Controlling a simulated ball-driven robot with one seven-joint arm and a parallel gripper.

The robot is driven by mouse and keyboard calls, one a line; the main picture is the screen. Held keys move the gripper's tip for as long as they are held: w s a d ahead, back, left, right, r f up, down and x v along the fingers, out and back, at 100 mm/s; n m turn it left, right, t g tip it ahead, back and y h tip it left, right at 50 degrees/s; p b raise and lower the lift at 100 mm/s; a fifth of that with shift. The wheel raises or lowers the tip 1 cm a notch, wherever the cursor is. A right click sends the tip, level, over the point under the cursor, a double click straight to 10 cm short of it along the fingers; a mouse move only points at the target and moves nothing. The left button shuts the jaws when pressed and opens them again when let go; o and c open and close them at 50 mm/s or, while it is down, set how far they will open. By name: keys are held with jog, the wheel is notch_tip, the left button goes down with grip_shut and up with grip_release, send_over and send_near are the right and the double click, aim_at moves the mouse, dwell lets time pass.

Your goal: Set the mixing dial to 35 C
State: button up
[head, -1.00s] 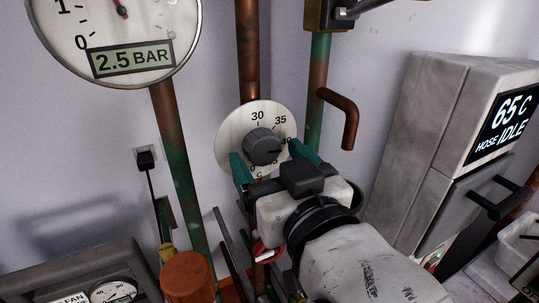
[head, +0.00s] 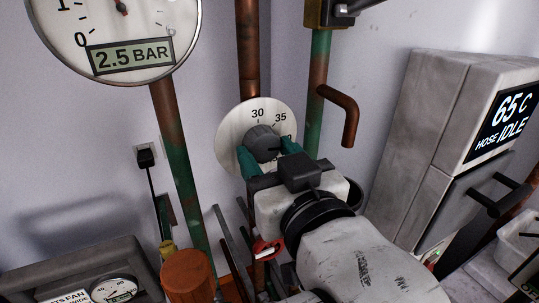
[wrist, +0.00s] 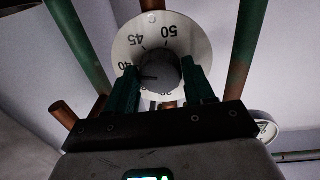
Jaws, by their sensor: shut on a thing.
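The mixing dial (head: 230,125) is a round pale plate on the wall with numbers around it; 30 and 35 show in the head view. Its grey knob (head: 263,141) sits at the centre. The knob's dark pointer line faces right, near the 40 mark, which my finger partly hides. My gripper (head: 267,152) is shut on the knob, one teal finger on each side. In the wrist view the dial (wrist: 200,40) shows 45 and 50, and the knob (wrist: 160,70) has its line toward 40 between the fingers.
A pressure gauge (head: 130,20) reading 2.5 BAR hangs at upper left. Rusty and green pipes (head: 180,165) run beside the dial. A bent copper pipe (head: 345,110) juts out to its right. A grey machine (head: 430,120) showing 65 C, HOSE IDLE stands at right.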

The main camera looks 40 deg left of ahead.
jog(key=n+b, duration=0.1)
jog(key=n, duration=0.1)
jog(key=n+b, duration=0.1)
jog(key=n, duration=0.1)
jog(key=shift+w+d+f+n, duration=0.1)
jog(key=shift+w+f+n, duration=0.05)
jog(key=shift+n, duration=0.25)
jog(key=n+b, duration=0.2)
jog(key=n, duration=0.3)
jog(key=shift+y+b, duration=0.3)
jog(key=shift+n, duration=0.3)
jog(key=o, duration=1)
jog(key=shift+o, duration=0.2)
